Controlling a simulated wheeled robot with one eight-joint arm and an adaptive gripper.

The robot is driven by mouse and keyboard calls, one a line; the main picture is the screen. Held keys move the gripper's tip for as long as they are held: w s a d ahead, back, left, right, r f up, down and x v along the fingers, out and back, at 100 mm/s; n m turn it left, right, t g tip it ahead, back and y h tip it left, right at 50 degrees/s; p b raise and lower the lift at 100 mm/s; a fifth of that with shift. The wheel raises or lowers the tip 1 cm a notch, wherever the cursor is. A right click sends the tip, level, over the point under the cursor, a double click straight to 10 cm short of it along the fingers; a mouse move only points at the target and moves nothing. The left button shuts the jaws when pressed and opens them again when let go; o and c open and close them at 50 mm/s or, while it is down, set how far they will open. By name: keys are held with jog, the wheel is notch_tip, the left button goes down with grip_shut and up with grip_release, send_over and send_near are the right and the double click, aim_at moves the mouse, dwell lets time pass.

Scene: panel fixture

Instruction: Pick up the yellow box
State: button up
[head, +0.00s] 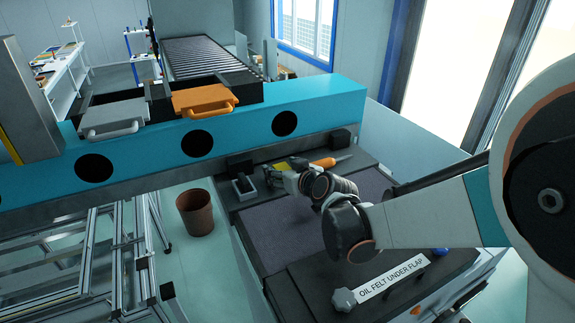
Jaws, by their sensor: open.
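A small patch of yellow, which looks like the yellow box (282,166), shows at the far end of the workbench, just behind my gripper. Most of it is hidden, so I cannot tell its full shape. My gripper (272,176) is at the end of my arm, which reaches in from the right over the bench. It is open, with its fingers pointing left, in front of or beside the yellow patch. I cannot tell whether they touch.
An orange-handled tool (323,162) lies right of the gripper. A dark block-like holder (243,186) stands to its left. A teal beam (330,105) with round holes crosses behind. The dark mat (275,235) is clear. A brown bin (195,213) stands on the floor.

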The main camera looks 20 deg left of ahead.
jog(key=shift+s+d+r, duration=0.25)
jog(key=shift+d, duration=0.2)
jog(key=c, duration=0.4)
jog(key=shift+w+a+f, duration=0.1)
jog(key=shift+a, duration=0.1)
jog(key=c, duration=0.8)
jog(key=shift+d, duration=0.1)
